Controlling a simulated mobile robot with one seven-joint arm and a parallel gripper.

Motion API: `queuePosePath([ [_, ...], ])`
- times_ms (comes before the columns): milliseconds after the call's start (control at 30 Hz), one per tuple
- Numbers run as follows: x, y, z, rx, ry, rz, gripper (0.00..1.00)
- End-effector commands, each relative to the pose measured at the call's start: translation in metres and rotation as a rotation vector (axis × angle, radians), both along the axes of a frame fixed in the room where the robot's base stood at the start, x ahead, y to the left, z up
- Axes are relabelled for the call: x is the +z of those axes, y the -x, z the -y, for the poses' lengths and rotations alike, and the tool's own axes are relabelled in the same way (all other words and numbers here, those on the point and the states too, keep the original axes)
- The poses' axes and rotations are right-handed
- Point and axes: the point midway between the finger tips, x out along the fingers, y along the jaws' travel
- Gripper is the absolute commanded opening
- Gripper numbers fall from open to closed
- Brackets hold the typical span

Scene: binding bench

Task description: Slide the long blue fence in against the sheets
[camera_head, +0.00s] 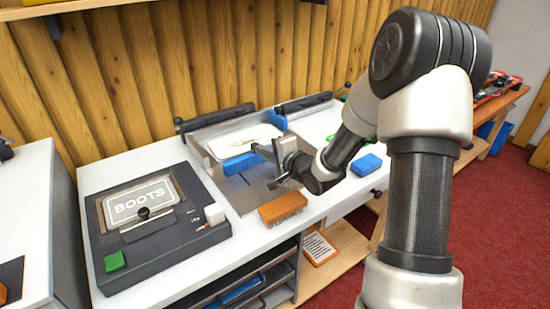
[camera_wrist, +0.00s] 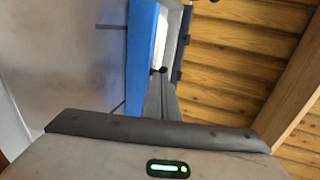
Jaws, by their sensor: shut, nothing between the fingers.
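The long blue fence (camera_head: 243,162) lies across the metal tray (camera_head: 236,194), along the near side of the white sheets (camera_head: 240,138). Whether it touches them I cannot tell. In the wrist view the fence (camera_wrist: 141,55) is a blue band, with a strip of white (camera_wrist: 160,40) beside it. A second, shorter blue fence (camera_head: 277,120) stands at the tray's far right. My gripper (camera_head: 256,149) is shut and empty, its fingers at the right end of the long fence. Contact there is unclear. My gripper and forearm hide part of the tray's right side.
A dark press with a BOOTS plate (camera_head: 142,202) stands left of the tray. An orange-brown block (camera_head: 283,208) lies at the tray's front edge. A blue block (camera_head: 366,165) lies to the right on the white bench. Dark bars (camera_head: 215,118) run along the back.

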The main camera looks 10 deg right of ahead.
Motion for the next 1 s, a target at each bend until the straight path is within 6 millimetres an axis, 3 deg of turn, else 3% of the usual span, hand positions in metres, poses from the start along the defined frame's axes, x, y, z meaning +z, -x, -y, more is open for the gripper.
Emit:
queuePosePath([
  [200, 0.001, -0.049, -0.021, 0.0, -0.003, 0.001, 0.0],
  [400, 0.0, -0.077, -0.032, 0.001, -0.002, 0.0, 0.0],
  [600, 0.0, -0.088, -0.036, 0.0, 0.0, 0.0, 0.0],
  [1000, 0.0, -0.088, -0.037, 0.0, 0.0, 0.0, 0.0],
])
